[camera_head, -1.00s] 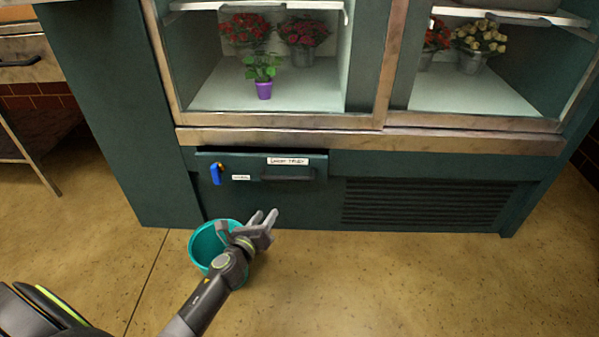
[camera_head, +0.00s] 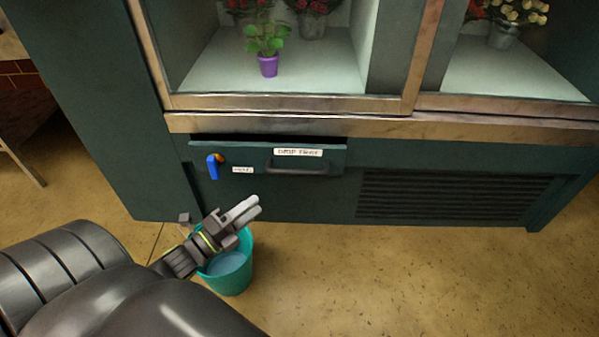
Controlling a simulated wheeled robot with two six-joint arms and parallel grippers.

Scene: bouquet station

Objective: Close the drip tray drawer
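The drip tray drawer (camera_head: 325,160) is in the lower front of the green cooler. It stands slightly out, with a dark gap along its top edge. Its front has a white label, a dark bar handle (camera_head: 298,168) and a blue-handled valve (camera_head: 213,167). My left gripper (camera_head: 257,204) is in front of and below the drawer, apart from it, above the teal bucket. Its two fingers lie close together with nothing between them, so it looks shut. My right gripper is not in view.
The teal bucket (camera_head: 241,277) stands on the floor below the drawer, with liquid in it, partly hidden by my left arm. A vent grille (camera_head: 450,197) is right of the drawer. A purple flower pot (camera_head: 268,67) stands inside the cooler. The floor at right is clear.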

